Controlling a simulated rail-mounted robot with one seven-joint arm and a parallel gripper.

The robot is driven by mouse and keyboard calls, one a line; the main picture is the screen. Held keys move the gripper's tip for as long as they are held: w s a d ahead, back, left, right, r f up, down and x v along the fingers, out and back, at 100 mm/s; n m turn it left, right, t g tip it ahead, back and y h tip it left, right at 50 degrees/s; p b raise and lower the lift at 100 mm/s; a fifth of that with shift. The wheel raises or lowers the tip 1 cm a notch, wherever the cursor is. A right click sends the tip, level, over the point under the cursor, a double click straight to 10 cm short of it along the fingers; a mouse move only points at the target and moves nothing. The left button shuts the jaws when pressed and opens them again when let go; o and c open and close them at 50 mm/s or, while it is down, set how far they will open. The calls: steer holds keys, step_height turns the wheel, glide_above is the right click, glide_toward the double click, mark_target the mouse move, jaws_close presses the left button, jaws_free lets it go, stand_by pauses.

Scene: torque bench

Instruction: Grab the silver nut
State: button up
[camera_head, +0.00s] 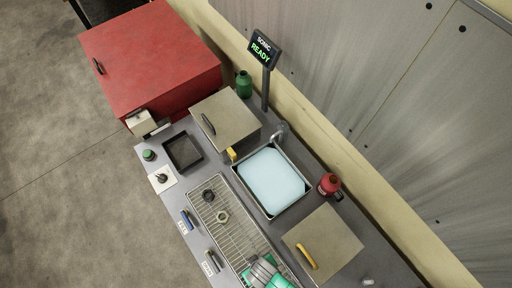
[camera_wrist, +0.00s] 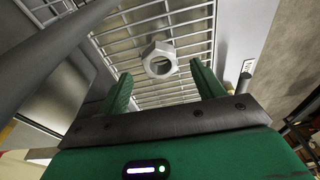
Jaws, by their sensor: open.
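In the wrist view a silver hex nut (camera_wrist: 156,49) lies on a wire rack (camera_wrist: 115,43). My gripper (camera_wrist: 160,74) is open, its two green fingers apart on either side of the nut in the picture. No contact with the nut shows. In the head view my gripper (camera_head: 264,272) is over the near end of the rack (camera_head: 237,238) at the bottom. A dark nut (camera_head: 208,190) and a paler, beige-looking nut (camera_head: 217,215) lie on the rack up and left of it. I cannot tell whether the paler nut is the one in the wrist view.
A tray with a pale blue surface (camera_head: 272,182) is right of the rack. A metal box (camera_head: 226,118), a lidded box with a yellow handle (camera_head: 335,245), a red bottle (camera_head: 329,186) and a black tray (camera_head: 182,151) stand around. Labelled tools (camera_head: 188,220) line the left edge.

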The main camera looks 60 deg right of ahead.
steer(key=f, duration=0.3)
steer(key=shift+w+d, duration=0.1)
steer(key=shift+w, duration=0.15)
steer(key=shift+r, duration=0.1)
steer(key=c, duration=1.2)
step_height(320, 180, up, 18)
steer(key=p, duration=0.7)
